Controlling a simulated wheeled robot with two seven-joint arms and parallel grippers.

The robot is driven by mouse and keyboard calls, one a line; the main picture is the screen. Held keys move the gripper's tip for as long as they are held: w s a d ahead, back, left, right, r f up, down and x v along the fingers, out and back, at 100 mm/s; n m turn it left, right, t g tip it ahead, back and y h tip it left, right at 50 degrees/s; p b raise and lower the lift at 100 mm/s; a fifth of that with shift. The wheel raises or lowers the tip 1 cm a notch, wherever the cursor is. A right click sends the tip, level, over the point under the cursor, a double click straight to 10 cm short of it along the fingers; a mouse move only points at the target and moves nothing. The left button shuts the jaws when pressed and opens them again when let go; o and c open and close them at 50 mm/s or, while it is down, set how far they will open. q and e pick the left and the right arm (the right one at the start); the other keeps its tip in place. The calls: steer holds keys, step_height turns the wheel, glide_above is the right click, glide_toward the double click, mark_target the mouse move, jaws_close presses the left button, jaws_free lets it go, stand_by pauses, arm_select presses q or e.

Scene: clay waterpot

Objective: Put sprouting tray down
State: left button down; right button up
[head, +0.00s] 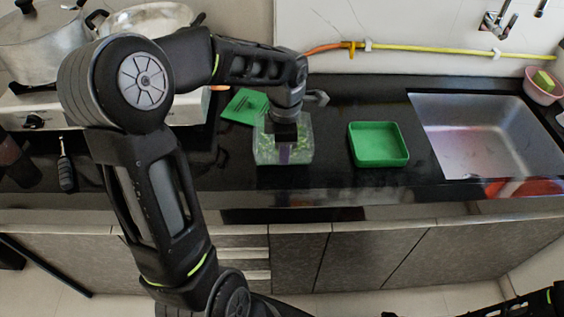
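A clear box with green bits inside (264,153), which looks like the sprouting tray, is at the middle of the dark counter, near its front edge. My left gripper (285,141) comes down from above onto this box. Its lower end overlaps the box, and a dark purplish strip shows at the box's near wall. The fingertips are not clear, so I cannot tell whether they are closed on the wall. The box looks level; whether its base touches the counter is unclear. Only dark parts of my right arm show at the bottom right edge; its fingers cannot be made out.
An open green tray (378,146) sits right of the box, with a sink (480,140) beyond it. A green packet (245,106) lies behind the box. A stove with pots (40,45) is at left. A black-handled tool (66,172) lies at the left.

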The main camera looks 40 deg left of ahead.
arm_select(q)
steer(key=shift+f, duration=0.1)
steer(key=shift+f, duration=1.8)
steer(key=shift+f, duration=0.25)
steer(key=c, duration=1.7)
jaws_free()
steer(key=shift+r, duration=0.1)
steer(key=shift+r, duration=0.5)
step_height(320, 180, up, 11)
steer(key=shift+r, duration=0.2)
